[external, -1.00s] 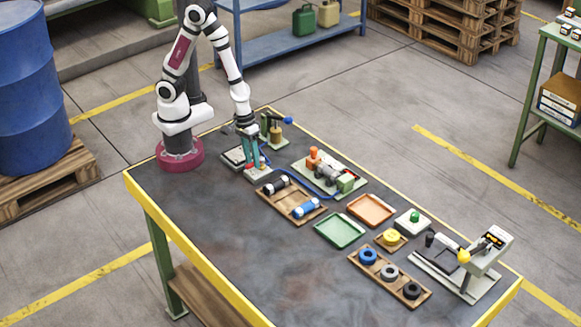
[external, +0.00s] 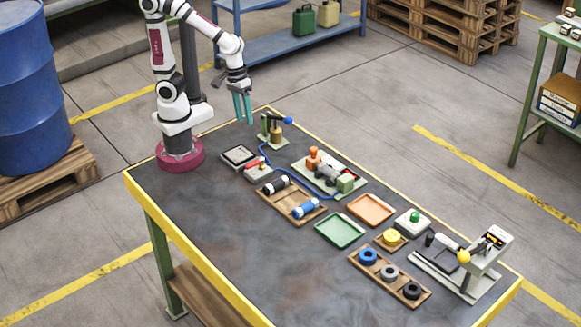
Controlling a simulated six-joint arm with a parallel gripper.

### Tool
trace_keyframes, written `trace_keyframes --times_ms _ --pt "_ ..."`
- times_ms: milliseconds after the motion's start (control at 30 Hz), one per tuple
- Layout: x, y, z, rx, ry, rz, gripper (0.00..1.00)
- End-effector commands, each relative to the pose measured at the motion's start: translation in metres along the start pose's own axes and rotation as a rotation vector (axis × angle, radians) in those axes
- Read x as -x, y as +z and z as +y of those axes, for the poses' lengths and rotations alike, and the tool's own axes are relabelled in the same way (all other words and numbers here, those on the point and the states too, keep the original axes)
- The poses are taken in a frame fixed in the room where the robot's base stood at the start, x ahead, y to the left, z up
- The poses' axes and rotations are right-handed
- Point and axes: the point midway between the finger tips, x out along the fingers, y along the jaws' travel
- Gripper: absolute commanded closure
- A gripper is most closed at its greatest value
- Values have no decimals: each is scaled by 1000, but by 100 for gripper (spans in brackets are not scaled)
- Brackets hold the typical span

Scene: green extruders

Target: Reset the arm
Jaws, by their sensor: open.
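My gripper (external: 242,107) has teal fingers pointing down. It is open and empty, raised above the table (external: 215,235) near its far left edge. A small pale box with a red part (external: 257,171) stands on the table below it. A dark flat device (external: 238,155) lies just left of that box. The gripper is apart from both.
A green and brass device (external: 274,130) with a blue knob stands close to the gripper. To the right are a wooden tray (external: 272,206) with two cylinders, a green tray (external: 340,230), an orange tray (external: 371,209) and a ring board (external: 408,290). The front left tabletop is clear.

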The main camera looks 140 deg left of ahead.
Motion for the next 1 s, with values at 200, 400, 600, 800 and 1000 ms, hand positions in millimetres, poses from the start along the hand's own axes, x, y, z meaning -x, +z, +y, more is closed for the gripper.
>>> trace_keyframes --times_ms 200,400,600,800,1000 --pt "5 0 0 0 -1 -1 49" --pt "8 17 -5 -192 -24 -8 49" --pt "24 86 -62 -1503 -197 -76 49" --pt "31 92 -90 -2078 -298 -126 49" --pt "31 92 -90 -2078 -298 -128 49"
